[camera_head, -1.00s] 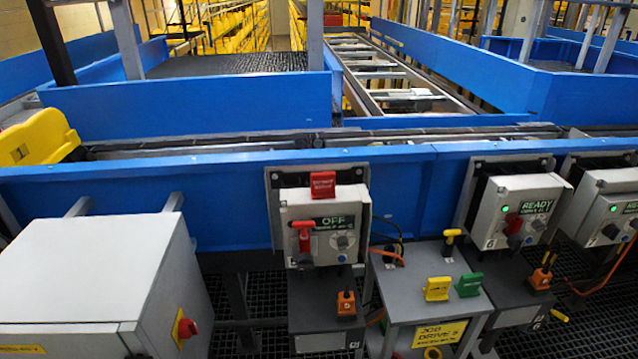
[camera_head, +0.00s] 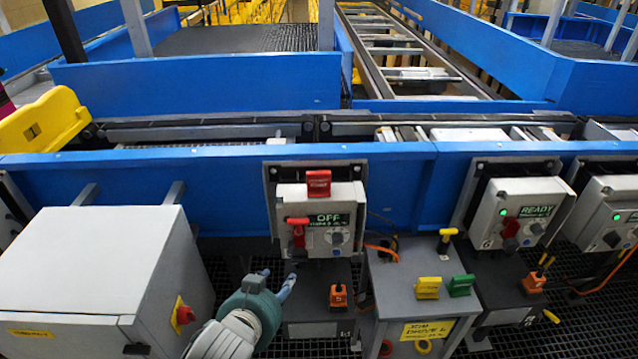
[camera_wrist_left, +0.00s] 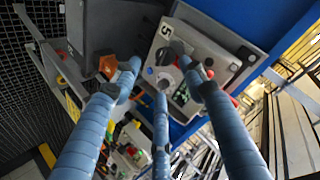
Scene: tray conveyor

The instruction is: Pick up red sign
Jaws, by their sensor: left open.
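The red sign (camera_head: 318,183) stands on top of the grey control box (camera_head: 347,194), whose display reads OFF. A red handle (camera_head: 298,229) is on the box's front, below the sign. My left gripper (camera_head: 277,281) is open and empty, below and a little left of the box, apart from the sign. In the left wrist view its blue fingers (camera_wrist_left: 160,78) are spread in front of the control box (camera_wrist_left: 192,60). I cannot clearly tell the sign there from other red parts. My right gripper is not in view.
A blue rail (camera_head: 220,190) runs behind the boxes, with the conveyor beyond. A large white cabinet (camera_head: 90,265) stands at left. A grey box with yellow and green tags (camera_head: 415,285) stands at right. An orange connector (camera_head: 338,296) sits beside my gripper.

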